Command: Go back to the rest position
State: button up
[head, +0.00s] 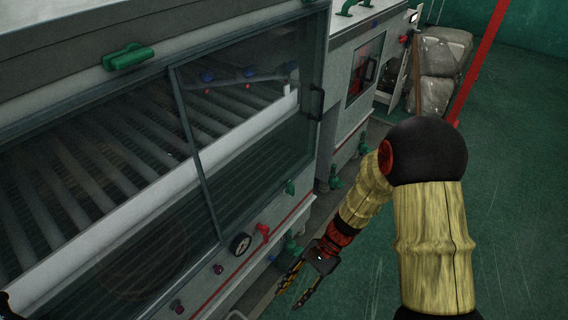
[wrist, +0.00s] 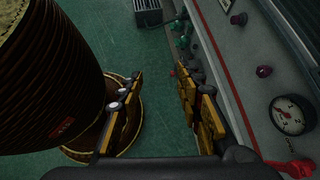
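My gripper (head: 296,283) hangs low in front of the machine, at the end of my bent arm in the head view. Its yellow and black fingers are spread apart and nothing is between them. In the wrist view my gripper (wrist: 163,112) also shows open and empty, with green floor visible between the fingers. The machine's front panel lies to the right of the fingers in that view, with a gap between.
The conveyor machine (head: 275,211) with glass doors and rollers fills the left. Wrapped sacks (head: 436,75) and a red post (head: 482,62) stand behind. Green floor (head: 515,200) at right is free.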

jog(key=s+d+r+n+t+h+p, duration=0.1)
jog(key=d+r+n+t+h, duration=0.25)
jog(key=d+r, duration=0.5)
jog(key=d+r+n+t+h+p, duration=0.1)
jog(key=d+r+n+t+h, duration=0.3)
jog(key=r, duration=0.7)
jog(key=s+d+r+n+t+p, duration=0.1)
jog(key=d+r+t, duration=0.1)
jog(key=r, duration=0.6)
jog(key=s+d+r+n+t+p, duration=0.1)
jog(key=s+d+r+t, duration=0.1)
jog(key=r, duration=0.6)
jog(key=shift+t, duration=0.35)
